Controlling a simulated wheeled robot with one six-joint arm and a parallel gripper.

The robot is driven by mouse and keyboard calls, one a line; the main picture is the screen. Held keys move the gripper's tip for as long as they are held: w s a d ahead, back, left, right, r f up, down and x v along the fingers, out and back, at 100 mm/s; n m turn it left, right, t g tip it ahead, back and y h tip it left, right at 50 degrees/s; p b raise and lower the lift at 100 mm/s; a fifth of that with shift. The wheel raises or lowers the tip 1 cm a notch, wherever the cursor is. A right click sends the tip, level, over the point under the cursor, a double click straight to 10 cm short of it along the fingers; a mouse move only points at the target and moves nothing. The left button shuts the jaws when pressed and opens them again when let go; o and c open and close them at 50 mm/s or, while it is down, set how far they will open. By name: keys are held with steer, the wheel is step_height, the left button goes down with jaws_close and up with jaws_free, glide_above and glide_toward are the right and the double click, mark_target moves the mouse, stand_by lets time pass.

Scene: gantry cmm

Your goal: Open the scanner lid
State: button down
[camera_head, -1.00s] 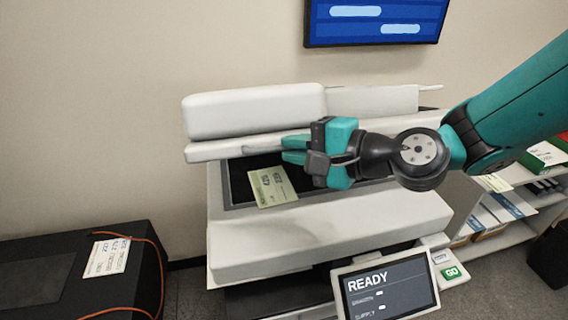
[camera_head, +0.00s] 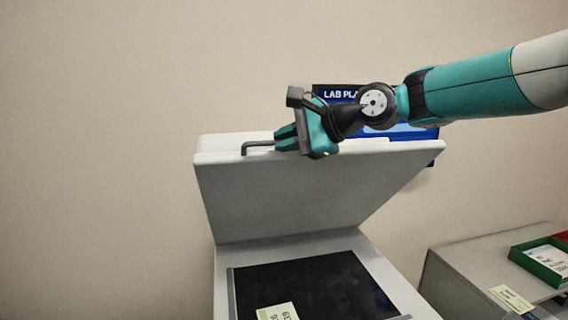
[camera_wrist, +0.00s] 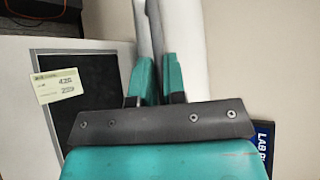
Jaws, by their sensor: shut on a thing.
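The scanner lid (camera_head: 310,195) is a thick white panel that stands tilted well up from the scanner body (camera_head: 395,285). Its dark bar handle (camera_head: 257,146) is at the lid's upper edge. My gripper (camera_head: 283,138) is at that edge, shut on the handle. In the wrist view my gripper (camera_wrist: 157,78) has its fingers close together against the pale edge of the lid (camera_wrist: 182,45), and the handle is hard to make out. The dark scanner glass (camera_head: 315,285) is uncovered, with a pale label slip (camera_head: 278,311) on it. The slip also shows in the wrist view (camera_wrist: 58,85).
A wall screen (camera_head: 335,93) is behind my arm and partly hidden by it. At the right, a grey shelf unit (camera_head: 470,258) holds a green tray (camera_head: 545,262) and a yellowish label (camera_head: 512,298). The wall above and left of the lid is bare.

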steer(key=shift+w+a+r, duration=0.15)
steer(key=shift+w+r, duration=0.3)
steer(key=shift+w, duration=0.1)
steer(key=c, duration=1.2)
jaws_free()
steer(key=b+v, duration=0.5)
steer(key=v, duration=1.2)
steer(key=shift+s+d+b, duration=0.1)
steer(key=shift+d+b, duration=0.1)
steer(key=shift+b, duration=0.1)
